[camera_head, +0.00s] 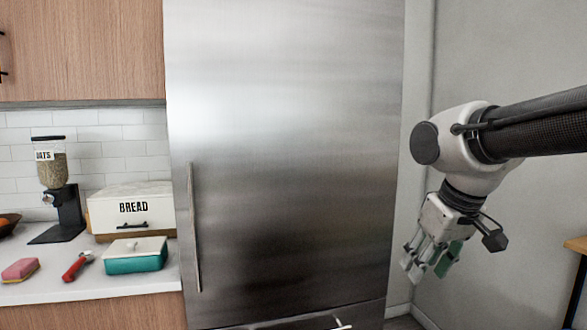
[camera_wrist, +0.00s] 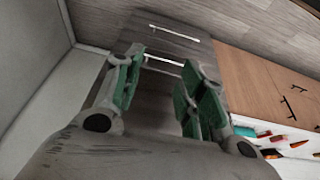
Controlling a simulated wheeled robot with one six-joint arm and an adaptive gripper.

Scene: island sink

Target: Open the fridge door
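The fridge is a tall brushed-steel unit in the middle of the camera_head view. Its large upper door (camera_head: 290,130) looks shut. A long vertical handle (camera_head: 194,230) runs along the lower left edge of this door. Below it is a drawer front with a horizontal handle (camera_head: 342,325), cut by the frame's bottom. My gripper (camera_head: 428,268) hangs pointing down to the right of the fridge, apart from the door and far from the handle. In the wrist view my gripper (camera_wrist: 163,62) has its green-padded fingers spread with nothing between them.
A counter (camera_head: 100,287) left of the fridge holds a bread box (camera_head: 133,208), a teal container (camera_head: 136,256), a red-handled tool (camera_head: 77,267), a sponge (camera_head: 20,270) and an oats dispenser (camera_head: 60,205). A grey wall (camera_head: 500,60) stands at right. A wooden table edge (camera_head: 577,245) shows far right.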

